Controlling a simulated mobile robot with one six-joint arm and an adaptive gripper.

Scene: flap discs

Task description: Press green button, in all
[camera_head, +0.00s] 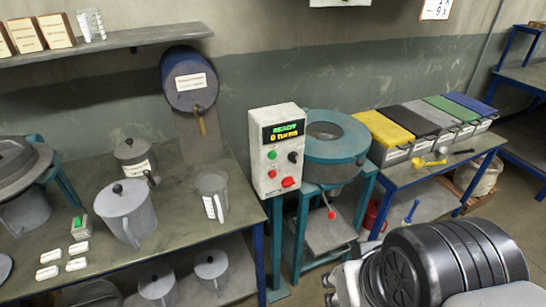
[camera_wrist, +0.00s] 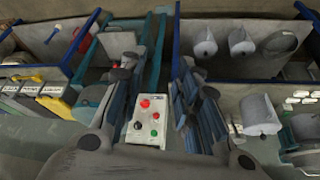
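The green button (camera_head: 272,155) is on the front of a white control box (camera_head: 262,186), at left below a lit display (camera_head: 284,132) reading "READY 0 TURNS". A black knob (camera_head: 292,157) is beside it, with a small red button (camera_head: 272,174) and a larger red one (camera_head: 288,182) below. In the wrist view, the picture is turned over; the box shows between my fingers, with the green button (camera_wrist: 154,133) near its lower part. My gripper (camera_wrist: 154,72) is open, with nothing between its fingers. Whether it touches the box is not shown; it looks apart.
A teal round machine (camera_head: 336,145) stands right of the box. The left bench (camera_head: 175,220) holds grey jugs (camera_head: 125,213) and small white blocks. Lidded bins (camera_head: 385,130) line the right table. My dark arm fills the lower right of the head view.

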